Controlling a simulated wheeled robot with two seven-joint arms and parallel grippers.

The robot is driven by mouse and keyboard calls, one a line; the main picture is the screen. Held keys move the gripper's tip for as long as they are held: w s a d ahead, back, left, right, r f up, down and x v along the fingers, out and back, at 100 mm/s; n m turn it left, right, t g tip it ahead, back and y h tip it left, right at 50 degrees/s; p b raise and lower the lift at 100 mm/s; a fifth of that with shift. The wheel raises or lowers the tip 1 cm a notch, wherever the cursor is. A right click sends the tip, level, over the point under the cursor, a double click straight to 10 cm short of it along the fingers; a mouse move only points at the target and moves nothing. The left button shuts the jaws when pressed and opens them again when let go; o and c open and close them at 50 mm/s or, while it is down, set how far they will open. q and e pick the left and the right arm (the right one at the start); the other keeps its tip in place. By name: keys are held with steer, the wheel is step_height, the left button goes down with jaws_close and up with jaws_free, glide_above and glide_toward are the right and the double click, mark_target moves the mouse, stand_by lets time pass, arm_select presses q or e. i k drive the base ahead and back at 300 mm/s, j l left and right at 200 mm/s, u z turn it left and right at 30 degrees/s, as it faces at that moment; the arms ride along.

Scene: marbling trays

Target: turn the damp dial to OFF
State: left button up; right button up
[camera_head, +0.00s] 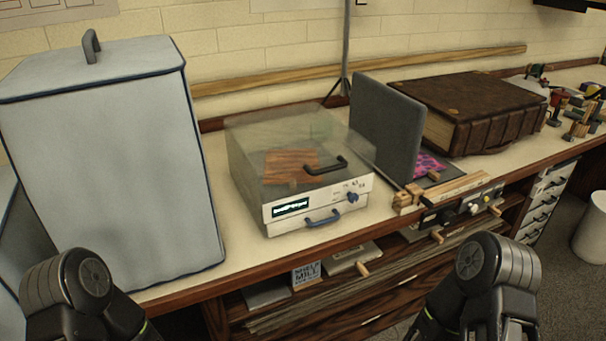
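A white box-shaped unit (290,214) with a clear lid stands on the bench near the middle. Its front has a small lit display, a blue dial (352,197) with small marks above it, and a blue handle (323,217) below. The marks are too small to read, so I cannot tell the dial's setting or whether it is the damp dial. A second panel (455,215), with pale and dark knobs, sits at the bench edge to the right. My dark arm links show at the bottom left and bottom right, away from both. No fingertips of either gripper show clearly.
A tall grey-blue covered box (110,165) fills the left of the bench. A grey upright board (388,125) and a large brown book (468,108) stand to the right. Wooden strips (445,189) lie near the front edge. Shelves below hold boards and small boxes.

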mark_target(354, 198)
steer(key=l+z, duration=0.1)
steer(key=l, duration=0.4)
steer(key=i+l+z, duration=0.1)
steer(key=l, duration=0.4)
steer(key=l+z, duration=0.1)
steer(key=l, duration=0.4)
steer(key=i+l+z, duration=0.1)
steer(key=l, duration=0.35)
steer(key=i+l+z, duration=0.1)
steer(key=l, duration=0.4)
steer(key=i, duration=0.05)
